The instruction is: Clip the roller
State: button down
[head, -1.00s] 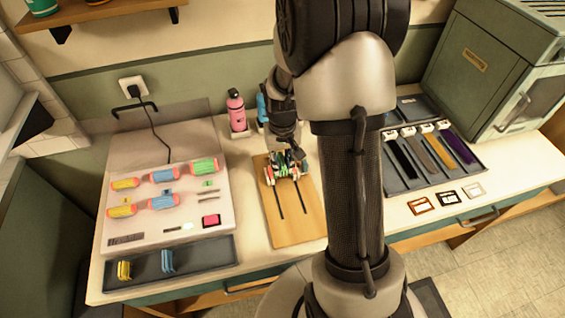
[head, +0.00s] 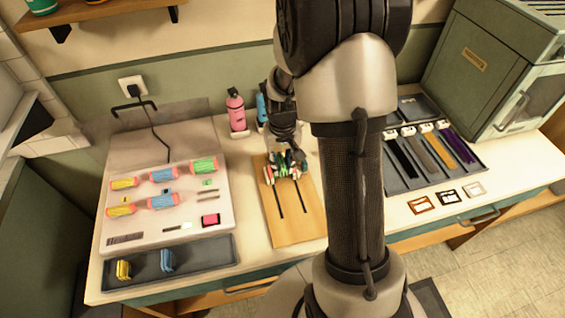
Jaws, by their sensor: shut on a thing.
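My gripper (head: 287,162) is low over the wooden board (head: 300,225) in the middle of the counter. It is shut on a small green thing that looks like a clip (head: 291,157). Beneath and around the fingers is a cluster with green, red and white parts, at the upper end of the board's two dark slots. A roller there, and whether the clip touches it, cannot be made out. Other rollers, such as the green roller (head: 204,166) and the blue roller (head: 163,201), lie on the pale panel at left. Yellow clips (head: 123,270) and blue clips (head: 167,260) stand in the dark tray (head: 205,255).
A pink bottle (head: 236,110) and a blue bottle (head: 262,107) stand behind the board. At right, a dark tray (head: 403,183) holds several hair strands, with small framed cards in front of it. A grey-green cabinet (head: 470,75) stands at the back right. My arm hides the counter's middle right.

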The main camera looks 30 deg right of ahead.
aim_at(283, 169)
jog(key=c, duration=2.3)
grip_release()
jog(key=shift+s+a+f+g, duration=0.15)
jog(key=shift+s+f, duration=0.3)
jog(key=shift+f, duration=0.2)
jog(key=shift+s+a+f+g, duration=0.15)
jog(key=shift+s+f, duration=0.25)
jog(key=shift+f, duration=0.2)
jog(key=shift+o, duration=1.4)
jog(key=shift+w+d+f, duration=0.1)
jog(key=shift+w, duration=0.1)
jog(key=o, duration=0.8)
jog(key=shift+w, duration=0.15)
jog(key=o, duration=0.8)
jog(key=shift+w+r, duration=0.15)
jog(key=shift+r, duration=0.05)
jog(key=o, duration=0.4)
jog(key=shift+r, duration=0.15)
jog(key=shift+r+p, duration=2.85)
jog(key=shift+r, duration=0.55)
